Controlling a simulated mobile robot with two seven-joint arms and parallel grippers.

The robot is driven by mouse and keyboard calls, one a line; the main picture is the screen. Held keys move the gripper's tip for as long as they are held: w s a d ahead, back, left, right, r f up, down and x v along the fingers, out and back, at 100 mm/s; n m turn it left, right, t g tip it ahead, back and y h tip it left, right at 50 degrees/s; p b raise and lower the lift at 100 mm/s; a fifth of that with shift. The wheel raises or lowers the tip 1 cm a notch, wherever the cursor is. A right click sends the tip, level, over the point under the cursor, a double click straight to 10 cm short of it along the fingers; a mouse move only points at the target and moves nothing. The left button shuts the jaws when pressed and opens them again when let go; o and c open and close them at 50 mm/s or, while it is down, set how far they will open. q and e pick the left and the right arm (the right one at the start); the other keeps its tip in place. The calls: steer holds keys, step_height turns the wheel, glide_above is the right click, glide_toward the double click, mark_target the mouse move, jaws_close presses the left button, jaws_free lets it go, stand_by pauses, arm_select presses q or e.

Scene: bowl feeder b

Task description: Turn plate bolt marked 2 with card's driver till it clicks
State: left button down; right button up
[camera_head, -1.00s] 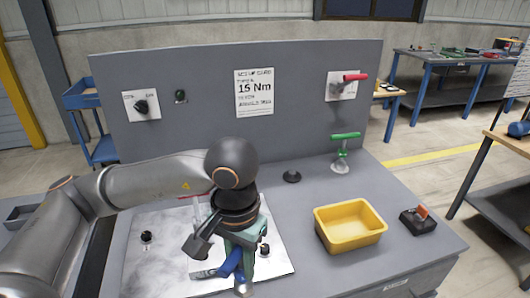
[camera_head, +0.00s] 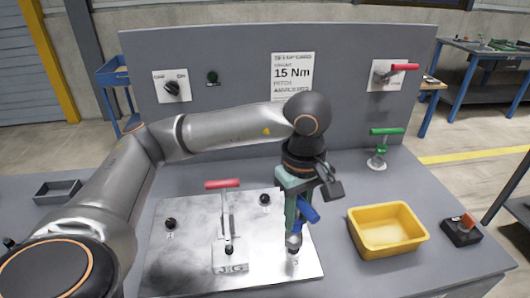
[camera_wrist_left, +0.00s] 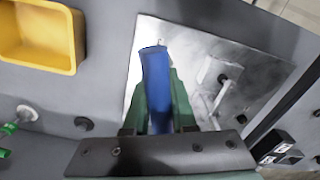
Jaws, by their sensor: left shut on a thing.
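My left gripper (camera_head: 296,205) points down over the right part of the metal plate (camera_head: 185,270). It is shut on the blue driver (camera_head: 308,212). The wrist view shows the driver (camera_wrist_left: 155,85) between the two green fingers (camera_wrist_left: 160,105). The driver's lower end is close above or on a bolt (camera_head: 293,259) near the plate's front right; I cannot tell if they touch. Dark bolts also show at the plate's left (camera_head: 170,224) and back right (camera_head: 265,200). Bolt numbers are not readable. The card (camera_head: 292,77) on the back panel reads 15 Nm. My right gripper is not in view.
A red-handled clamp (camera_head: 222,184) stands on the plate, left of the gripper. A yellow bin (camera_head: 388,240) is to the right, with a small dark box with an orange-red top (camera_head: 462,230) beyond. A green-handled clamp (camera_head: 381,150) stands behind the bin.

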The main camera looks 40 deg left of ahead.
arm_select(q)
steer(key=w+a+r+m+b, duration=0.1)
steer(key=w+a+m, duration=0.3)
steer(key=a+m, duration=0.4)
steer(key=w+a+r+m+b, duration=0.1)
steer(key=w+a+m, duration=0.3)
steer(key=m, duration=1.8)
steer(key=a+r, duration=0.1)
steer(key=a, duration=0.2)
steer(key=shift+a+m+b, duration=0.35)
steer(key=shift+m+b, duration=0.05)
steer(key=shift+w, duration=0.1)
